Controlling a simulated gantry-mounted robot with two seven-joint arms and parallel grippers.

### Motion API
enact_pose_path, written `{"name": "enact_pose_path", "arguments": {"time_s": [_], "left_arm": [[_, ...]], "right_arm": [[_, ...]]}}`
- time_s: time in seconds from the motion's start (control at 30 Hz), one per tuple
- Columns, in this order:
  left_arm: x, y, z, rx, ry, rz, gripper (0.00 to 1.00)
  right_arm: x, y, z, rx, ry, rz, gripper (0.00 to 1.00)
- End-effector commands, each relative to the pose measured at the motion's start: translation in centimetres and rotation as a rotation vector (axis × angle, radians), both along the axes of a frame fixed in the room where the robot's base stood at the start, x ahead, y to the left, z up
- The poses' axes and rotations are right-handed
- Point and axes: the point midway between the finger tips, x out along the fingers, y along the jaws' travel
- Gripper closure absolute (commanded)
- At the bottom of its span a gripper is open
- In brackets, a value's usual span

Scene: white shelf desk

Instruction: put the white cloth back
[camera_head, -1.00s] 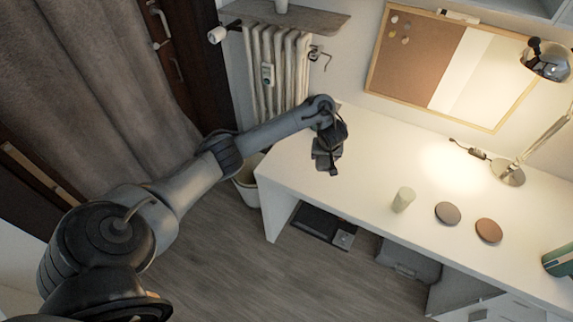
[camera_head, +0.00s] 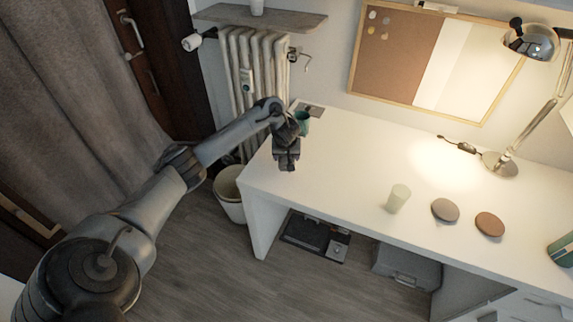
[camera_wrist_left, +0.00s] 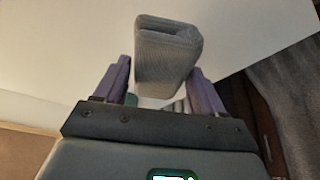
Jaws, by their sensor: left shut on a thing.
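The white cloth (camera_wrist_left: 166,58) shows in the left wrist view as a folded, ribbed, greyish bundle between the two purple fingers. My left gripper (camera_head: 287,164) is shut on it. In the head view this gripper points down over the left end of the white desk (camera_head: 330,160), near its front edge. The cloth cannot be made out there, as the gripper hides it. I cannot tell the gap between cloth and desk. My right gripper is in neither view.
A teal cup (camera_head: 303,123) stands just behind my left gripper, by a flat grey item (camera_head: 312,108). A bin (camera_head: 229,195) is below left.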

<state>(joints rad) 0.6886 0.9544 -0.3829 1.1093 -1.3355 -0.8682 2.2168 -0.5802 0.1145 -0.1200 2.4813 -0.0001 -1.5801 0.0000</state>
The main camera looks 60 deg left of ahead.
Motion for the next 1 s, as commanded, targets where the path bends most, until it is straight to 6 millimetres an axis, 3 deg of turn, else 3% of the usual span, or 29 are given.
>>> {"name": "enact_pose_path", "arguments": {"time_s": [0.23, 0.7, 0.73, 0.87, 1.0], "left_arm": [[0.0, 0.0, -3.4, 0.001, 0.002, 0.001, 0.59], [0.0, 0.0, -3.8, 0.001, 0.001, 0.000, 0.59], [0.0, 0.0, -3.8, 0.000, 0.000, 0.000, 0.26], [0.0, 0.0, -3.8, 0.000, 0.000, 0.000, 0.06], [0.0, 0.0, -3.8, 0.000, 0.000, 0.000, 0.05]], "right_arm": [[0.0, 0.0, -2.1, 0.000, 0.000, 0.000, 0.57], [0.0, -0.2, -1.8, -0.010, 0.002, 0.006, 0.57], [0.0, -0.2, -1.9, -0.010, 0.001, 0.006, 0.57], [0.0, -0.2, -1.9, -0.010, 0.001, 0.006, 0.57], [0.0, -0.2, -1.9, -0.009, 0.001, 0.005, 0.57]]}}
